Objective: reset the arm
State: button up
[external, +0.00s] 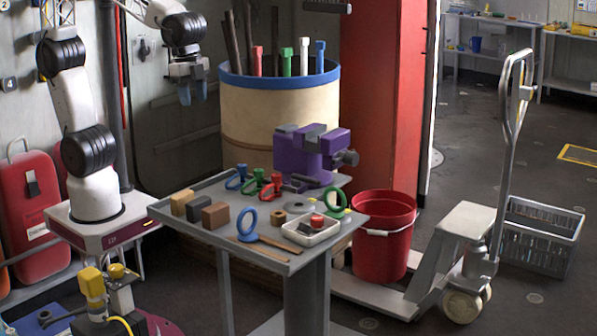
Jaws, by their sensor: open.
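My gripper (186,93) hangs in the air at the upper left, fingers pointing down, open and empty. It is above and behind the left back part of the grey table (165,211), left of the large beige drum (270,120). It touches nothing that I can see. My arm rises from its base at the left of the table and bends over at the top, where part of it leaves the picture.
A purple vise (312,158), several blocks (215,214), coloured ring tools (248,222) and a white tray (311,238) sit on the table. Tall rods stand in the drum. A red bucket (384,250) and a pallet jack (465,222) stand to the right.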

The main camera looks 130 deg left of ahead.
jog(key=s+d+f, duration=0.1)
jog(key=s+d, duration=0.1)
jog(key=s, duration=0.8)
jog(key=s+d+f+n+t, duration=0.1)
jog(key=s+d+f, duration=0.1)
jog(key=s, duration=0.9)
jog(key=shift+s+d+f+n, duration=0.15)
jog(key=shift+d+f+n, duration=0.15)
jog(key=shift+d, duration=0.15)
